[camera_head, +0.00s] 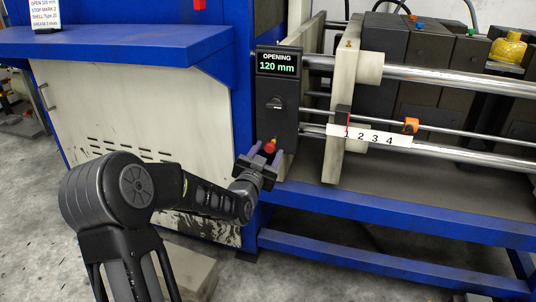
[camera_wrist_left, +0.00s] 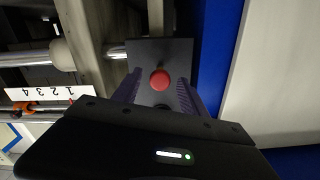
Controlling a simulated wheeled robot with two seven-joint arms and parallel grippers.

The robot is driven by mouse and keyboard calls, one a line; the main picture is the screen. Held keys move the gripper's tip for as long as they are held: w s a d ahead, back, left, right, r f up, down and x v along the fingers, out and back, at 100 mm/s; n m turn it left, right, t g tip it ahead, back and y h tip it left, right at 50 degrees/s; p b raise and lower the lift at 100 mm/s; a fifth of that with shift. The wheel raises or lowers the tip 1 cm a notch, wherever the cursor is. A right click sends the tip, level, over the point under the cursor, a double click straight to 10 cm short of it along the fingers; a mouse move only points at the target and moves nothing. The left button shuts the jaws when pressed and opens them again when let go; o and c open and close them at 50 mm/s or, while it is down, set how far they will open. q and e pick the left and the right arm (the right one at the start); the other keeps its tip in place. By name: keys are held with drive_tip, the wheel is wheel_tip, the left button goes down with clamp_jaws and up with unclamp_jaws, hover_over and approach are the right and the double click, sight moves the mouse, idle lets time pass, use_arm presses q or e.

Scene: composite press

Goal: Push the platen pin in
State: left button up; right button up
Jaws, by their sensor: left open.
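A round red knob (camera_head: 270,146), perhaps the head of the platen pin, is on the lower part of the black panel (camera_head: 277,120) at the press's left end. The pin's shaft cannot be made out. My left gripper (camera_head: 267,153) is open at the knob, with one purple finger on each side. In the left wrist view the red knob (camera_wrist_left: 160,80) lies between the open fingers, with a gap on both sides. My right gripper is in neither view.
A display (camera_head: 279,64) on the panel reads "OPENING 120 mm". A dark rotary knob (camera_head: 275,103) sits above the red one. Right of the panel are a beige plate (camera_head: 354,110), steel rods (camera_head: 455,79), a scale (camera_head: 375,135) numbered 1 to 4 and an orange clip (camera_head: 411,125).

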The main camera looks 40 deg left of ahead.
use_arm(q)
drive_tip(key=shift+w+a, duration=0.15)
drive_tip(key=shift+w, duration=0.2)
drive_tip(key=shift+c, duration=0.5)
clamp_jaws()
idle(0.8)
